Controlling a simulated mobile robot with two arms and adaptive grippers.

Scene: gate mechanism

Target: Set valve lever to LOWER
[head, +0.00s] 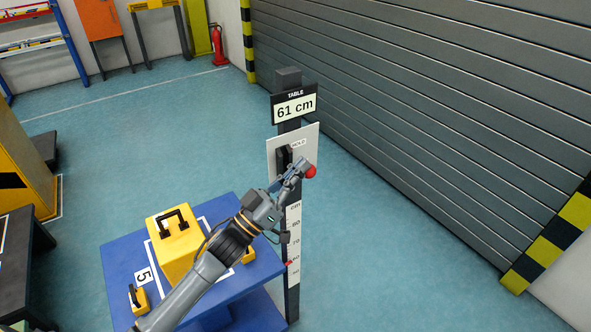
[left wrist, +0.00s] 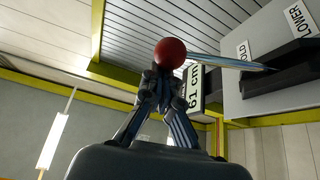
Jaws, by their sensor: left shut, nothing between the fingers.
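The valve lever's red knob (head: 310,172) shows at the post's white plate (head: 311,136), just past my left gripper (head: 303,166). In the left wrist view the red knob (left wrist: 171,53) sits right at the tips of my left gripper (left wrist: 162,75), whose fingers are shut with nothing between them. Whether they touch the knob I cannot tell. A thin lever rod (left wrist: 228,62) runs from the knob to the dark housing (left wrist: 282,68). A LOWER label (left wrist: 298,17) and part of a HOLD label (left wrist: 244,50) show on the plate. My right gripper is out of view.
The post carries a sign reading 61 cm (head: 294,108) and a scale below the plate. A blue table (head: 222,212) holds a yellow block with a handle (head: 172,240), under my left arm. A grey shutter (head: 430,120) stands to the right. Floor between is clear.

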